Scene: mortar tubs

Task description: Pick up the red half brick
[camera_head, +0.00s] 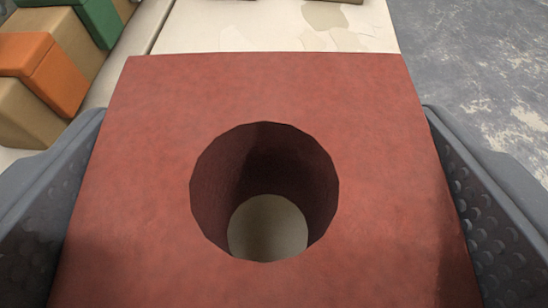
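The red half brick (370,150) fills the middle of the view, a block with a round hole through it. A pale surface shows through the hole. My gripper (265,165) has one dark grey, dimpled finger along the brick's left side and one along its right side. Both fingers lie close against the brick with no clear gap, so it looks shut on the brick. The brick hides the lower inner faces of the fingers. I cannot tell whether the brick rests on the surface or is lifted off it.
A pale, stained board (270,25) lies beyond the brick. At the upper left are tan blocks, one with an orange band (50,75) and one with a green band (100,18). Bare grey concrete floor (480,60) is open at the right.

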